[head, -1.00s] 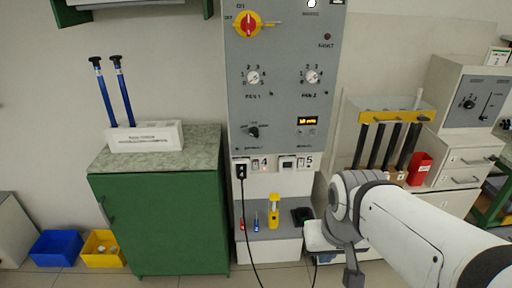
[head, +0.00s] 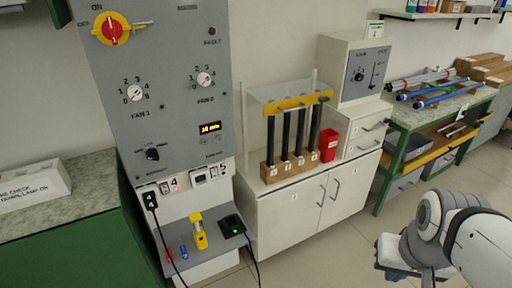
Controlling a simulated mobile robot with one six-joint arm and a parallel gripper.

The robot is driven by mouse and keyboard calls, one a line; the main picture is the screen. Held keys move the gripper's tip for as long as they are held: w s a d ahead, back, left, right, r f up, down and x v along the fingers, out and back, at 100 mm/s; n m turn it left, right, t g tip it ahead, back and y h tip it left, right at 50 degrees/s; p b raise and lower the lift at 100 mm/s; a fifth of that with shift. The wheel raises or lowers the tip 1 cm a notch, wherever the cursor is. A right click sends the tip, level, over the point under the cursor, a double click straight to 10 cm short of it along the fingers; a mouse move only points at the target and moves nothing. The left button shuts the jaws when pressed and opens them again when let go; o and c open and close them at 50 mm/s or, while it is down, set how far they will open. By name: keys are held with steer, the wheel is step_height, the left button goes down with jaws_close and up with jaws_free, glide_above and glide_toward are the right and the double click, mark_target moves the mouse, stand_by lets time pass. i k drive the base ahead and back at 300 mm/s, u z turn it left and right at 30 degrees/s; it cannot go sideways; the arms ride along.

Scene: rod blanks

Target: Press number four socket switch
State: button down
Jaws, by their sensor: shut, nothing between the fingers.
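The number four socket (head: 146,190) is on a white plate below the grey panel, at the left in the head view. A black plug (head: 150,201) sits in it with a cable hanging down. Its small switch (head: 164,187) is beside the plug, next to the printed 4, with a red light glowing by it. The switch is too small to tell its position. My gripper (head: 396,268) is at the lower right, well apart from the socket and touching nothing I can see. It is shut and empty; its fingertips are partly hidden.
Socket five (head: 205,175) is just right of socket four. Below are a yellow tool (head: 198,232) and a black device (head: 232,226) with a green light. A white cabinet (head: 290,215) with a rod rack stands between panel and gripper. Floor in front of it is free.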

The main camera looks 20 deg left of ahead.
mark_target(164, 187)
steer(key=z, duration=0.8)
steer(key=k, duration=1.2)
steer(key=u, duration=2.15)
steer(key=i, duration=1)
steer(key=u, duration=0.05)
